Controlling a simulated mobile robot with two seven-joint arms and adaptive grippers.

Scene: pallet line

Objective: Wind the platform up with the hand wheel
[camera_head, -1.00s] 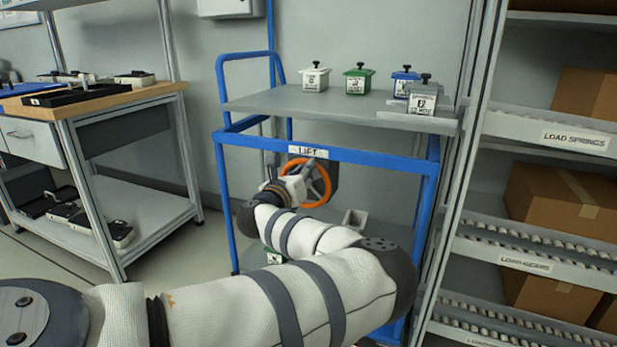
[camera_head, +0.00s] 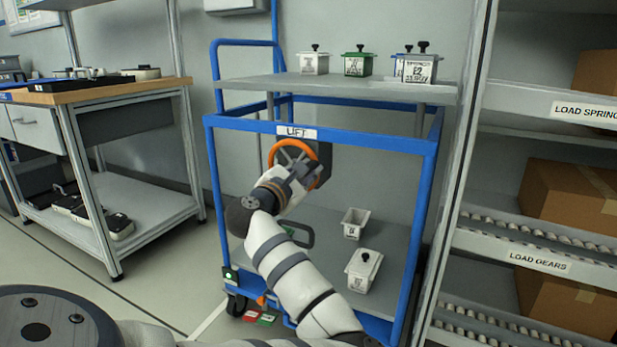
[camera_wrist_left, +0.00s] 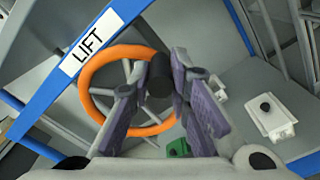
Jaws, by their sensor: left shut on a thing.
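The orange hand wheel (camera_head: 292,146) is mounted under the LIFT label on the blue cart frame (camera_head: 318,134). My left gripper (camera_head: 304,170) is at the wheel's right side, shut on its dark handle (camera_wrist_left: 160,76). In the left wrist view the gripper's fingers (camera_wrist_left: 163,95) stand on both sides of this handle, in front of the orange rim. The grey platform (camera_head: 255,88) is above the blue frame on posts. It carries a white lidded bin (camera_head: 314,62), a green one (camera_head: 357,64), and a grey one (camera_head: 418,69) partly hiding another. My right gripper is not in view.
The cart's lower shelf (camera_head: 400,248) holds two pale bins (camera_head: 354,222) (camera_head: 362,272). A workbench (camera_head: 110,92) stands to the left. A roller rack with boxes (camera_head: 565,195) stands close on the right. The floor left of the cart is open.

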